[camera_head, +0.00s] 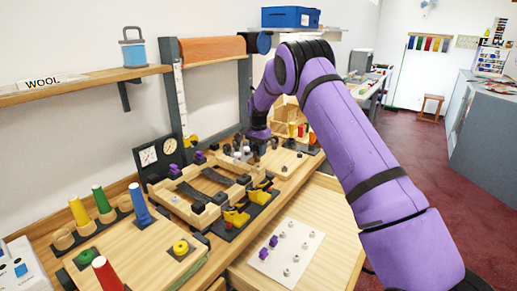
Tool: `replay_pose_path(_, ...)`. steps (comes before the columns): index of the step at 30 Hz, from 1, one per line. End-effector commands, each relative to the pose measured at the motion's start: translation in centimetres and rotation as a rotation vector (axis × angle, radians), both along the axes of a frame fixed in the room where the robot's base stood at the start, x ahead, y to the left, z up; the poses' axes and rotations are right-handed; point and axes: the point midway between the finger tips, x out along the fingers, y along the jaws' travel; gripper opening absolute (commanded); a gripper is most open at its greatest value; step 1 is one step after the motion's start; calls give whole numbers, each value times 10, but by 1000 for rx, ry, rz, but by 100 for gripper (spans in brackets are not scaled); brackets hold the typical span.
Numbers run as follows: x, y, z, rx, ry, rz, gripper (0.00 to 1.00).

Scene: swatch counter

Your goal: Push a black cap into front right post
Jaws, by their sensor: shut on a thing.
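My gripper (258,146) is at the end of the purple arm, low over the far right part of the bench. It is small and dark here. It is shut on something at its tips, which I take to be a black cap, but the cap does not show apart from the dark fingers. A wooden frame (172,199) with dark straps lies in the middle of the bench, just left of and nearer than my gripper. A block-like post (264,182) stands at its front right corner. I cannot tell whether the gripper touches anything below.
A white plate (287,253) with purple blocks and grey knobs lies in front. Coloured cones stand at left, including a yellow one (80,212). A gauge panel (159,154) stands behind. My arm crosses the right side.

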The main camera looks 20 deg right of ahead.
Motion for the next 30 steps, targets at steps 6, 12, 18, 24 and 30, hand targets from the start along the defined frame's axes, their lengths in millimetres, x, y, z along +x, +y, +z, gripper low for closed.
replay_pose_path(6, -1, 0, -20, 0, 2, 0, 15)
replay_pose_path(12, 0, 0, -40, 0, 2, 0, 15)
replay_pose_path(18, 0, 0, -51, -1, 1, 1, 15)
replay_pose_path(24, 0, 0, -52, 0, 0, 1, 15)
replay_pose_path(30, 0, 0, -52, 0, 0, 1, 15)
